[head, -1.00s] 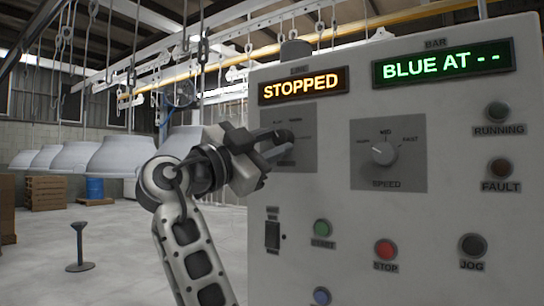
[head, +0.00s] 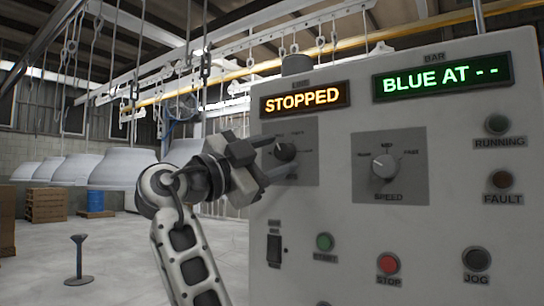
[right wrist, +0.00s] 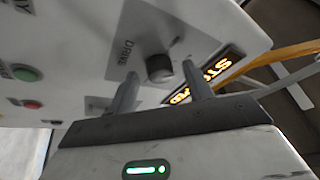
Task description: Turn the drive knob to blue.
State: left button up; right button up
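The drive knob (head: 285,152) is a dark round knob on a grey plate (head: 308,171) at the left of the control panel (head: 345,225). In the right wrist view the knob (right wrist: 159,69) shows between my two fingertips, with the word Drive beside it. My right gripper (head: 270,160) is open in front of the knob, one finger on each side and a visible gap to each. It also shows in the right wrist view (right wrist: 160,78). Part of the plate's lettering is hidden by the gripper, and the pointer's direction is too small to tell. My left gripper is not in view.
The line display (head: 304,97) reads STOPPED and the bar display (head: 442,77) reads BLUE AT - -. A speed knob (head: 384,167) and several buttons share the panel. White hoods (head: 122,168) hang at the left. A short stand (head: 79,260) is on open floor.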

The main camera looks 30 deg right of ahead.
jog(key=b+v, duration=0.1)
jog(key=v, duration=1.5)
